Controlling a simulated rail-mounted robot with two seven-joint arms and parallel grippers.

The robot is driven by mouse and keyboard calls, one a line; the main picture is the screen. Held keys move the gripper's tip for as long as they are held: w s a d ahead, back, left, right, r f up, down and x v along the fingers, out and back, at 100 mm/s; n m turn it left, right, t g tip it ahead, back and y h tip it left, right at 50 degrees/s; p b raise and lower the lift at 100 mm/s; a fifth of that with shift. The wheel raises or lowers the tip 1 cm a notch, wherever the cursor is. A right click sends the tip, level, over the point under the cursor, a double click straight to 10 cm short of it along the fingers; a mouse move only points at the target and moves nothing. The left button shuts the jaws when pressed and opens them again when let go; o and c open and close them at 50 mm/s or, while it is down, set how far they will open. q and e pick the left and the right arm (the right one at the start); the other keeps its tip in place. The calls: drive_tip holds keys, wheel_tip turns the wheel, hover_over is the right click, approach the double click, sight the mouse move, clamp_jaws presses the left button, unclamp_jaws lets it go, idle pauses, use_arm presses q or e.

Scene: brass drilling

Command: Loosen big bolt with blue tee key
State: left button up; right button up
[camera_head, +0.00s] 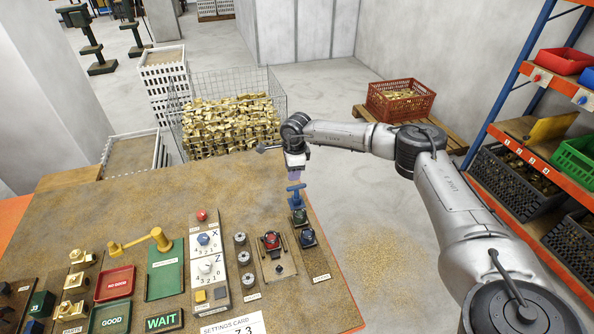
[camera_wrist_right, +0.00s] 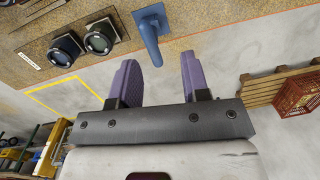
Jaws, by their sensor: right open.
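The blue tee key (camera_head: 296,196) stands upright near the far right edge of the brown workbench, by a small black holder (camera_head: 299,217). It also shows in the right wrist view (camera_wrist_right: 151,32) at the top. My right gripper (camera_head: 294,174) is just beyond and above the key. I cannot tell for sure which part is the big bolt. A small fixture with a red part (camera_head: 271,241) sits left of the key. My left gripper is out of view.
A panel with dials (camera_head: 208,262), a yellow handle (camera_head: 142,241) and green and red trays (camera_head: 114,283) fill the bench's left and middle. A wire cage of brass parts (camera_head: 230,122) stands behind. A shelf rack (camera_head: 508,95) is at right.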

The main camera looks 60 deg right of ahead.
sight(296, 186)
drive_tip(key=shift+s+n+g, duration=0.4)
drive_tip(key=shift+s+g, duration=0.1)
drive_tip(key=shift+s, duration=0.25)
drive_tip(key=shift+f, duration=0.25)
wheel_tip(296, 186, down, 5)
drive_tip(key=b, duration=0.5)
wheel_tip(296, 186, down, 2)
drive_tip(key=shift+f+b, duration=0.1)
drive_tip(key=shift+b, duration=0.45)
drive_tip(key=shift+f, duration=0.15)
drive_tip(key=shift+c, duration=0.2)
clamp_jaws()
